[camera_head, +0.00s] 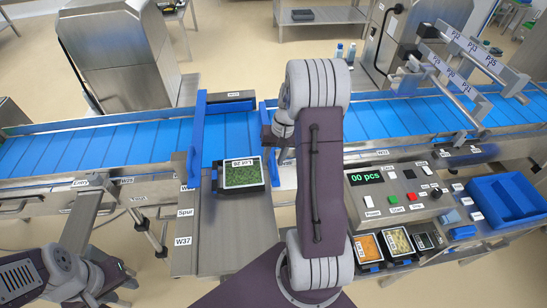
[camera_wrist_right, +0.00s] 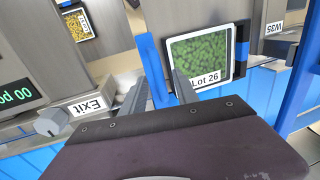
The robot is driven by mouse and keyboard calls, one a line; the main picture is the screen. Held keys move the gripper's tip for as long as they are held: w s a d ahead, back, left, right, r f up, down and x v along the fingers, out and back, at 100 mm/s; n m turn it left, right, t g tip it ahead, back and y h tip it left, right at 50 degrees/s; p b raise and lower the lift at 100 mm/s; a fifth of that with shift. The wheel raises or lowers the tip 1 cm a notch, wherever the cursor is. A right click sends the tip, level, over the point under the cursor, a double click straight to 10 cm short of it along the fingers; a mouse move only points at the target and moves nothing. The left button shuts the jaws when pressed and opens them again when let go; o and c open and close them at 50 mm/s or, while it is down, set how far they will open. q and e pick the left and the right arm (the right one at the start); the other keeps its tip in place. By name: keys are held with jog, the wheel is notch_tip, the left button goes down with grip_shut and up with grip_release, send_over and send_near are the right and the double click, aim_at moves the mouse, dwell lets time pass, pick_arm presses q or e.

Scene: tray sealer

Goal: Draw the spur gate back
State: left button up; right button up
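A blue upright plate (camera_head: 265,132), apparently the spur gate, stands at the right side of the spur mouth. It also shows in the right wrist view (camera_wrist_right: 152,70), beside a black tray of green food labelled Lot 26 (camera_head: 243,186). The tray sits at the top of the grey spur (camera_head: 235,240). My right gripper (camera_head: 279,132) is at the plate, largely hidden by its arm. In the wrist view its two fingers (camera_wrist_right: 157,90) are apart, with the plate between them and gaps visible. My left gripper (camera_head: 112,274) is low at the left, away from the spur; its fingers are unclear.
The blue main belt (camera_head: 100,148) crosses behind the spur. A tall blue bar (camera_head: 197,135) stands at the spur's left side. A control panel (camera_head: 395,190), filled food trays (camera_head: 367,248) and a blue bin (camera_head: 505,200) lie to the right of my right arm.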

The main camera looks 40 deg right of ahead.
grip_shut()
dwell(1.3)
